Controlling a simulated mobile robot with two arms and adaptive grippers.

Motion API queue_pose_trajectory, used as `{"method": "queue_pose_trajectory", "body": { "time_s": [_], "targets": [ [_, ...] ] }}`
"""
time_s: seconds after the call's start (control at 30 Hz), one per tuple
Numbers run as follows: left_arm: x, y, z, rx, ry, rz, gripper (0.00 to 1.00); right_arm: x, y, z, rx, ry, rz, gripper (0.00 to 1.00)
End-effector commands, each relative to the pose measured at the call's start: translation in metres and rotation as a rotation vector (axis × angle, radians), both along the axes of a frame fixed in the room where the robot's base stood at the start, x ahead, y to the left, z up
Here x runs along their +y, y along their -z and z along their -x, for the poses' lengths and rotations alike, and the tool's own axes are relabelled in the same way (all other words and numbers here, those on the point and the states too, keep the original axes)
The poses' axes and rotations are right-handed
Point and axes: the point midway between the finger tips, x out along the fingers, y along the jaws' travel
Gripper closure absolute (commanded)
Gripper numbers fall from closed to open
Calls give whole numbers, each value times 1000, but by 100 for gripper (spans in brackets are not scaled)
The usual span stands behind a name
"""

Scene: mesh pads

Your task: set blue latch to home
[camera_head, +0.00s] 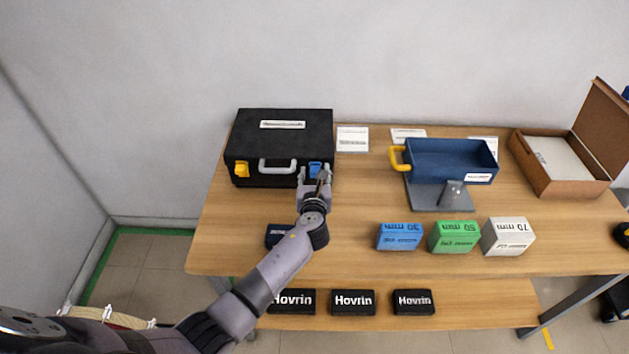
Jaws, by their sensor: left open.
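The black case (278,138) stands shut at the back left of the table. Its front face bears a yellow latch (242,170) at the left, a grey handle (278,165) in the middle and a blue latch (315,170) at the right. My left gripper (315,178) is open, its fingers at the blue latch and partly covering it. I cannot tell whether the fingers touch the latch, nor which position it is in. My right gripper is not in view.
A blue tray (450,149) with a yellow handle stands on a grey base at the right. Blue (400,237), green (454,237) and white (508,236) boxes line the front. A dark box (276,236) is partly behind my left arm. An open cardboard box (566,186) stands far right.

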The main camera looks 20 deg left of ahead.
Motion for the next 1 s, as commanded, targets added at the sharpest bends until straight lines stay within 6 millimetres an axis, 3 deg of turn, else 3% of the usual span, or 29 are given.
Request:
{"method": "queue_pose_trajectory", "body": {
  "time_s": [0.17,0.63,1.0],
  "targets": [
    [-5,-3,17,-1,1,0,57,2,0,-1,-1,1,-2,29],
    [-27,-22,95,1,2,1,57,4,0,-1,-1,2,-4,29],
    [-32,-27,111,0,1,0,57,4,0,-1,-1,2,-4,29]
  ]
}}
